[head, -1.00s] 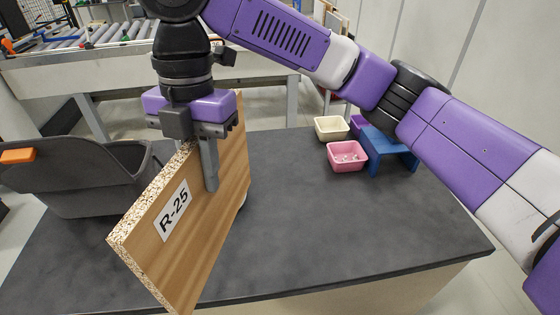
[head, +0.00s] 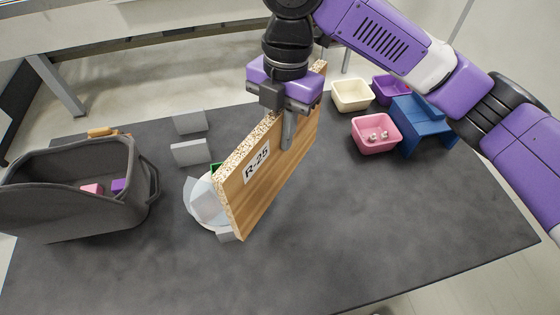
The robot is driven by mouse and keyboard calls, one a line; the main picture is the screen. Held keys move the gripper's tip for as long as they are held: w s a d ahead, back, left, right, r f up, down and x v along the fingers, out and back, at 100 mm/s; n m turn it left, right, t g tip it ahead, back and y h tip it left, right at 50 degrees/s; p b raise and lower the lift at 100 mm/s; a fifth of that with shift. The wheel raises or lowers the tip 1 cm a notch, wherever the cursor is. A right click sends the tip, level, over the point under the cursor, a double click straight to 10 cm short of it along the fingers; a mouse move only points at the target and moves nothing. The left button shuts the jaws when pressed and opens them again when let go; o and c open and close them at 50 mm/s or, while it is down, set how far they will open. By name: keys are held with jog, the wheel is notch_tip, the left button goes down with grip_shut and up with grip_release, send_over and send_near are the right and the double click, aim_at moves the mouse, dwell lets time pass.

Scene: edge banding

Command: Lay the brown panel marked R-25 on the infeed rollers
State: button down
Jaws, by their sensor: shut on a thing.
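The brown panel marked R-25 (head: 262,187) stands on edge in my gripper, its white label facing me and its speckled chipboard edge on top. My gripper (head: 288,132) is shut on the panel's upper edge, with one finger against the labelled face. The panel appears held over the dark table; its exact height above the top is hard to tell. The infeed rollers are not visible in the current head view.
A grey bin (head: 70,190) with pink and purple blocks stands at left. Grey blocks (head: 190,152) and a white round item (head: 205,205) sit behind the panel. Cream (head: 352,95) and pink (head: 375,134) trays and a blue stand (head: 425,125) are at right. The table's front is clear.

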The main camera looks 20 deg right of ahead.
aim_at(279, 165)
jog(key=shift+f+p, duration=0.35)
jog(key=shift+f, duration=4.55)
jog(key=shift+f, duration=0.15)
jog(key=c, duration=1.3)
grip_release()
